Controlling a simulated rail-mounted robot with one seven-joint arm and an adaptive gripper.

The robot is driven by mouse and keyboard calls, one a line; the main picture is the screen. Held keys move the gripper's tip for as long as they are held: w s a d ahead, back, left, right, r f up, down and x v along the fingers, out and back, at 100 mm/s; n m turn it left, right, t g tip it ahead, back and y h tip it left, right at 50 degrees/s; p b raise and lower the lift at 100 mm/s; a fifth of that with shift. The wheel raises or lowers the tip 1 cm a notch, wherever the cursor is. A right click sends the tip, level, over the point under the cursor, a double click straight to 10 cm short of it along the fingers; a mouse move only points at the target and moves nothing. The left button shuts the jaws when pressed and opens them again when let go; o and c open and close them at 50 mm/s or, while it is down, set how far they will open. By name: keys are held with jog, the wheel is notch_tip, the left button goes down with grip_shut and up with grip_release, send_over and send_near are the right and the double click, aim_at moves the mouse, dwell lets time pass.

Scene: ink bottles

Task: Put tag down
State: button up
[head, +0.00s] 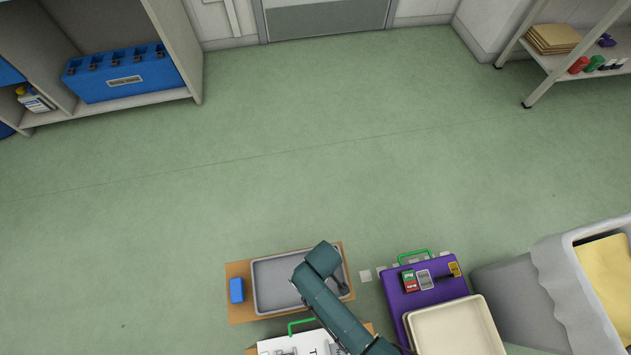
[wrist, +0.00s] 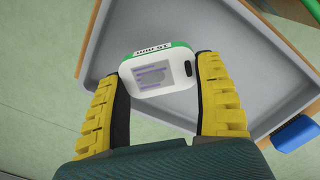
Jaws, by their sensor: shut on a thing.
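The tag (wrist: 158,78) has a white face, a small grey screen with purple lines and a green edge with a printed label. My gripper (wrist: 157,75) has yellow fingers with dark pads, shut on the tag's two sides. Behind the tag in the wrist view is the grey tray (wrist: 205,25). I cannot tell how high the tag is above the tray floor. In the head view the grey tray (head: 256,284) lies on a brown board, with my arm over its right part. The tag cannot be made out there.
A blue block (head: 237,290) sits on the board (head: 240,314) left of the tray; it shows in the wrist view (wrist: 296,133). A purple case (head: 440,291) with small boxes and a cream tray (head: 455,330) are to the right. Open green floor lies beyond.

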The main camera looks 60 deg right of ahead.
notch_tip(320, 180, down, 5)
jog(key=b, duration=0.2)
jog(key=shift+w+r+b, duration=0.1)
jog(key=shift+r+b, duration=0.1)
jog(key=shift+b, duration=0.15)
jog(key=shift+r, duration=0.2)
jog(key=shift+f, duration=0.15)
jog(key=o, duration=1.1)
notch_tip(320, 180, up, 12)
jog(key=p, duration=0.8)
jog(key=shift+r, duration=0.2)
